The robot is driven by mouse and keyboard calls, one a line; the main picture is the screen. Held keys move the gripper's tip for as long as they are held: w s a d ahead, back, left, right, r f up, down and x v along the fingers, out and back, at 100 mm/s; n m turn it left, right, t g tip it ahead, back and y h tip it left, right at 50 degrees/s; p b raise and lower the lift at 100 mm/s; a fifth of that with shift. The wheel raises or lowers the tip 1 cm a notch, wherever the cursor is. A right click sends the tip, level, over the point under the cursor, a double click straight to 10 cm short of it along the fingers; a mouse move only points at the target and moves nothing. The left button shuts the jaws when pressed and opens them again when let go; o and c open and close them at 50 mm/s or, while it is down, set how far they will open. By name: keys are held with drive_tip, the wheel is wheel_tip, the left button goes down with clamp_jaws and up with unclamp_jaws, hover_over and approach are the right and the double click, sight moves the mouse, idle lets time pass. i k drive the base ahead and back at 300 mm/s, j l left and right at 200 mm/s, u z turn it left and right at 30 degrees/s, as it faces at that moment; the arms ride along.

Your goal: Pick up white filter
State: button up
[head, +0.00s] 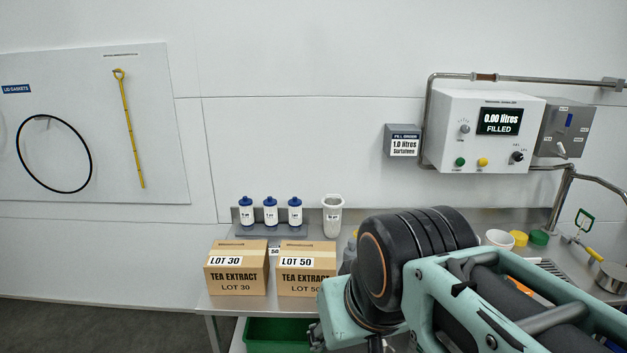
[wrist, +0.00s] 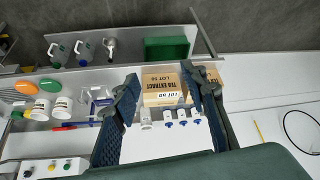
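A white cylindrical filter (head: 332,215) with a wide rim and a small label stands upright at the back of the steel counter, right of the blue-capped bottles. In the wrist view the white filter (wrist: 146,118) shows between my fingers, close to the left one. My gripper (wrist: 159,78) is open, its two dark fingers wide apart with nothing between the pads. It is above the counter and apart from the filter. In the head view my arm covers the counter right of the filter, and the gripper is mostly hidden.
Several white bottles with blue caps (head: 270,212) stand on a rack left of the filter. Two cartons, LOT 30 (head: 236,270) and LOT 50 (head: 305,270), stand in front. A green bin (head: 275,335) is below. Cups and lids (head: 500,239) stand at the right.

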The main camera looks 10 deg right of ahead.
sight(269, 204)
drive_tip(key=z, duration=2.7)
drive_tip(key=u, duration=2.7)
drive_tip(key=i+j+u, duration=0.55)
drive_tip(key=u, duration=0.25)
drive_tip(key=i+u, duration=0.45)
